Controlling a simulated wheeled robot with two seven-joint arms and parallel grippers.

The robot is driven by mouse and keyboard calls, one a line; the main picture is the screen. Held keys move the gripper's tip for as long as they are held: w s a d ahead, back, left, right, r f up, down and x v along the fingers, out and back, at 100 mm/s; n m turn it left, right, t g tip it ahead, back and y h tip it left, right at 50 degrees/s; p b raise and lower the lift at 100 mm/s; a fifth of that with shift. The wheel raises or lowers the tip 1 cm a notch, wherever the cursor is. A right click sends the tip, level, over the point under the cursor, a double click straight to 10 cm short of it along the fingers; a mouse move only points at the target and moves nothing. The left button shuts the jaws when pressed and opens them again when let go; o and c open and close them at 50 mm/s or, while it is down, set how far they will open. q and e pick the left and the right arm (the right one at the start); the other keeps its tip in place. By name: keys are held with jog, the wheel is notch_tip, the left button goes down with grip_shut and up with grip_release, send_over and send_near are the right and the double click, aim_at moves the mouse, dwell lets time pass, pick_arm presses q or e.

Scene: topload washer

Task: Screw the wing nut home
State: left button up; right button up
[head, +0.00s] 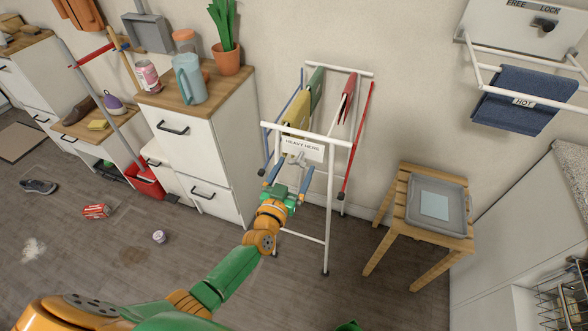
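A light grey, wing-shaped piece (297,158), which looks like the wing nut, shows just below the "HEAVY HERE" sign (303,147) on the front of a white drying rack (329,200). It is small, and I cannot tell how it sits on its thread. My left gripper (290,177) is in front of the rack, just below the grey piece. Its two blue fingers are spread apart with nothing visible between them. I cannot tell the depth gap to the piece.
Cloths hang on the rack. A white cabinet (205,150) with a jug (190,78), a can and a plant stands left. A wooden stool (396,225) with a grey tray (455,217) stands right. A can (96,211) and a shoe (38,187) lie on the floor.

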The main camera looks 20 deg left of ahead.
pick_arm(q)
jog(key=s+p, duration=0.1)
jog(key=s, duration=0.6)
jog(key=shift+a, duration=0.1)
